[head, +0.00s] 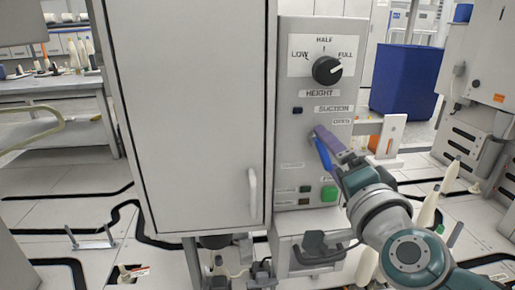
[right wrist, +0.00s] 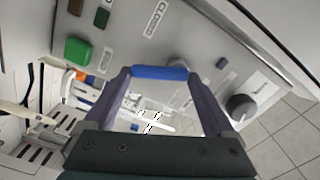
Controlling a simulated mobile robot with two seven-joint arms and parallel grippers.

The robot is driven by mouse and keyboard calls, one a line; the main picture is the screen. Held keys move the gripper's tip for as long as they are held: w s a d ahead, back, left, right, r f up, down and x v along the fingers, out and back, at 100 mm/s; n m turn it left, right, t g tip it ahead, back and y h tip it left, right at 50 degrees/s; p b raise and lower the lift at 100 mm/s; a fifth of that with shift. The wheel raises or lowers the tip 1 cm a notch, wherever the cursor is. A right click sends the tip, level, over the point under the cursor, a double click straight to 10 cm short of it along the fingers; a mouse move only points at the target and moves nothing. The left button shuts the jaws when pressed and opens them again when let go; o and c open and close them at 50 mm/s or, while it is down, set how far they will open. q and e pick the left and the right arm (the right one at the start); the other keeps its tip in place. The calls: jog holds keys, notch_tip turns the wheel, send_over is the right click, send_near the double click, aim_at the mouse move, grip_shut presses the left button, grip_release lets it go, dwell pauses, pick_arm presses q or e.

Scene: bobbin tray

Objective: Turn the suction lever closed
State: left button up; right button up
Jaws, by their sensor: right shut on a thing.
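The suction lever (head: 322,152) is a blue bar on the grey control panel (head: 295,150), below the SUCTION label and next to the OPEN label. In the head view it slants down to the right. My right gripper (head: 326,146) has its purple fingers closed on it and partly hides it. In the right wrist view the lever (right wrist: 160,72) spans between the two fingertips (right wrist: 158,74). The CLOSED label (right wrist: 156,20) shows beyond it there. My left gripper is not in view.
A black height knob (head: 327,70), turned toward FULL, sits above the lever. A green button (head: 329,193) is below. A large cabinet door (head: 190,110) with a handle stands to the left. A blue bin (head: 405,80) stands behind to the right.

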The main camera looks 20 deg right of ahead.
jog(key=m, duration=0.3)
jog(key=m+b, duration=0.1)
jog(key=shift+a+f+m, duration=0.4)
dwell(0.4)
jog(key=o, duration=1.1)
jog(key=shift+c, duration=0.2)
jog(key=p+v, duration=0.1)
jog(key=v, duration=0.9)
jog(key=shift+w+d, duration=0.1)
